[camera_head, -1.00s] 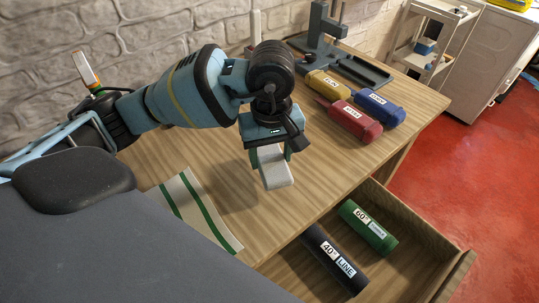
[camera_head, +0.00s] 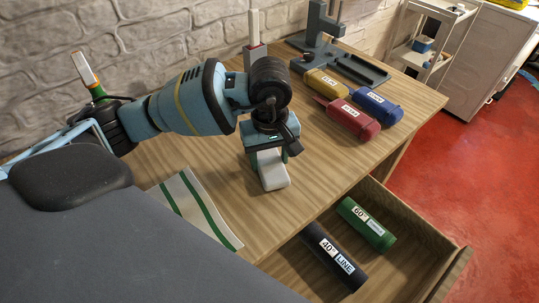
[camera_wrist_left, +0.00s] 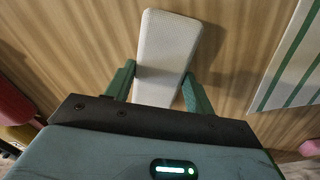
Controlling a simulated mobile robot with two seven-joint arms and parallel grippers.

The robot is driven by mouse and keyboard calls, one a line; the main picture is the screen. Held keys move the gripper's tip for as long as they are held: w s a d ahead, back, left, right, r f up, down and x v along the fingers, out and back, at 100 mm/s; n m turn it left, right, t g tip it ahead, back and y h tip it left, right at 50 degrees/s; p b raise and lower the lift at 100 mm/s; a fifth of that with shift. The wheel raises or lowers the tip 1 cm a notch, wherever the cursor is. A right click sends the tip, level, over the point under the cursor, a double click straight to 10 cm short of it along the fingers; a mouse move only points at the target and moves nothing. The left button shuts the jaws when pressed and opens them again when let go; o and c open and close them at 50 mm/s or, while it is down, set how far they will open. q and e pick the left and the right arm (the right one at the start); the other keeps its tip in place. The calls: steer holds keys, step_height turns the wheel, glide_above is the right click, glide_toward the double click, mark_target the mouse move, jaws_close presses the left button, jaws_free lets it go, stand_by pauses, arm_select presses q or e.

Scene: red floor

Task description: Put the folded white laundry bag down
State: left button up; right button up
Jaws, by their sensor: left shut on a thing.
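The folded white laundry bag (camera_head: 273,172) is a small white block. My left gripper (camera_head: 264,158) is shut on it over the wooden table (camera_head: 318,180), near the table's front edge. In the left wrist view the bag (camera_wrist_left: 168,45) sticks out from between the two green fingers (camera_wrist_left: 160,84), with a shadow on the wood beside it. I cannot tell whether the bag touches the table. My right gripper is not in view.
A green-striped white cloth (camera_head: 196,208) lies left of the bag. Yellow (camera_head: 330,82), red (camera_head: 347,117) and blue (camera_head: 377,106) rolls lie at the right. An open drawer (camera_head: 415,240) holds a black roll (camera_head: 333,257) and a green roll (camera_head: 366,224). Wood around the bag is clear.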

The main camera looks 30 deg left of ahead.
mark_target(270, 161)
arm_select(q)
steer(key=shift+f, duration=0.2)
steer(key=o, duration=1)
steer(key=shift+r, duration=0.15)
step_height(270, 161, up, 12)
steer(key=shift+r+p, duration=0.1)
steer(key=shift+p, duration=0.2)
